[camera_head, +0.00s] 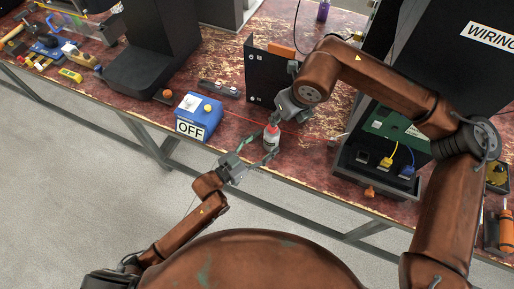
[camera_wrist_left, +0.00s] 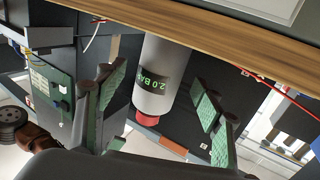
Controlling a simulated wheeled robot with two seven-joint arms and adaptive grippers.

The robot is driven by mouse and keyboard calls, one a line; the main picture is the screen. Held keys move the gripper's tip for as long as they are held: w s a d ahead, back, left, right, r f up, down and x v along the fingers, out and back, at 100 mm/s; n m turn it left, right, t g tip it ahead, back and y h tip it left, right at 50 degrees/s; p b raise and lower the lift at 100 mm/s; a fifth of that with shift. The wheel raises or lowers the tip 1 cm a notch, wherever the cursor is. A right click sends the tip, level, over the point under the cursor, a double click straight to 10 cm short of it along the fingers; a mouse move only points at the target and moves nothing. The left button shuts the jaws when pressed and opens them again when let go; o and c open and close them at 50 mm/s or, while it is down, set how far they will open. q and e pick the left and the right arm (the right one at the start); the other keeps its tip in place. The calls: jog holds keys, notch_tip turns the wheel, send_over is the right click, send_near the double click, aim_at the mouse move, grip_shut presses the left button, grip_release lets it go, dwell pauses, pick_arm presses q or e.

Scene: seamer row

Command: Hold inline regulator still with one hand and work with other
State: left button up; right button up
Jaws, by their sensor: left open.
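The inline regulator (camera_head: 271,138) is a small pale cylinder with a red cap, upright near the bench's front edge. In the left wrist view, the regulator (camera_wrist_left: 155,80) shows a dark label with green "2.0 BAR" lettering and its red end. My left gripper (camera_head: 257,151) is open, with its fingers reaching toward the regulator from the front left. In the wrist view, the regulator lies between the spread green-padded fingers (camera_wrist_left: 158,104), with gaps on both sides. My right gripper (camera_head: 279,119) is just above and behind the red cap; whether it touches or grips anything is unclear.
A thin red line (camera_head: 241,117) runs across the bench at the regulator. A blue box marked OFF (camera_head: 199,116) stands left, a black upright panel (camera_head: 262,72) behind. A dark unit with yellow and blue plugs (camera_head: 384,160) stands right. Worn red bench top (camera_head: 310,165) is bare between.

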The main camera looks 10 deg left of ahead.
aim_at(265, 143)
pick_arm(q)
jog(key=shift+x, duration=1.65)
jog(key=shift+c, duration=0.6)
jog(key=c, duration=1.3)
jog(key=shift+o, duration=0.2)
